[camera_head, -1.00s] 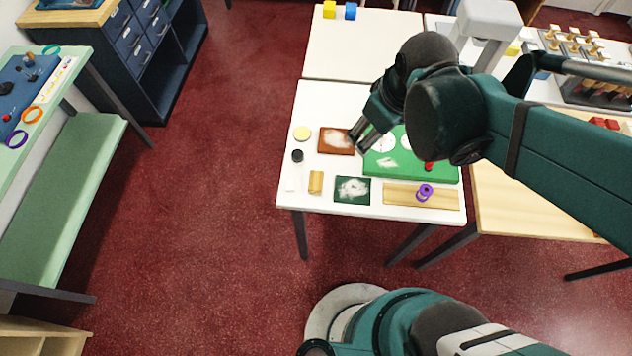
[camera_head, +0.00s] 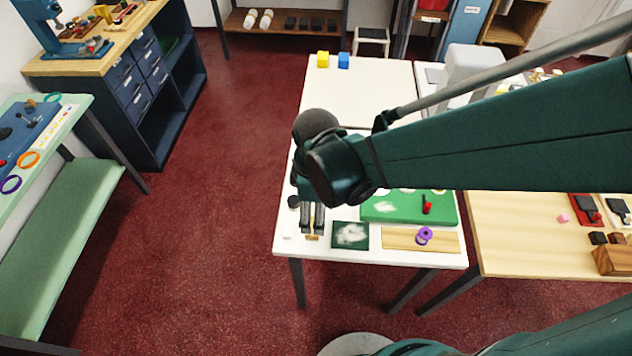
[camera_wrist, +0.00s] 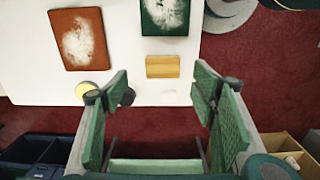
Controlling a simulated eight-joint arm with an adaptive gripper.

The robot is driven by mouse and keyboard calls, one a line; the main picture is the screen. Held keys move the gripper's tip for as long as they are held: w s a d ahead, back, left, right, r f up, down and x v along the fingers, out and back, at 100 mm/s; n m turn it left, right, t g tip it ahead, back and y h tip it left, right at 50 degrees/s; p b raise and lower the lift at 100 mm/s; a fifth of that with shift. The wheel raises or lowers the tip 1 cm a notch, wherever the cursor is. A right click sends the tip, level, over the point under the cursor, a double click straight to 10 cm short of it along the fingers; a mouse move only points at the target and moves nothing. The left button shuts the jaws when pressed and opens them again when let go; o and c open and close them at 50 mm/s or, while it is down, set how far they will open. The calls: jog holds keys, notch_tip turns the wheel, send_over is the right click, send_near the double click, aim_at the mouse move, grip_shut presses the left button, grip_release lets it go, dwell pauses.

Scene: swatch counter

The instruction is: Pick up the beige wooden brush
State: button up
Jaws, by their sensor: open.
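The beige wooden brush (camera_wrist: 162,66) lies on the white table, seen in the wrist view as a small tan block just beyond and between my fingertips. In the head view only a small part of the brush (camera_head: 312,237) shows at the tips of my fingers. My gripper (camera_head: 312,230) points down over the table's front left part, with my wrist hiding much of what is behind. In the wrist view my gripper (camera_wrist: 163,88) is open, its two green-padded fingers wide apart with nothing between them.
A green swatch with white marks (camera_head: 350,235) lies right of the brush, beside a wooden strip (camera_head: 395,239) with a purple spool (camera_head: 424,236). The white table (camera_head: 340,260) ends close by.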

aim_at(313, 217)
jog(key=shift+s+a+f, duration=0.2)
jog(key=shift+a+f, duration=0.05)
jog(key=shift+f, duration=0.05)
jog(key=shift+f, duration=0.1)
jog(key=shift+f, duration=1.2)
jog(key=shift+b, duration=0.3)
jog(key=shift+f+b, duration=0.6)
jog(key=shift+f, duration=2)
jog(key=c, duration=1)
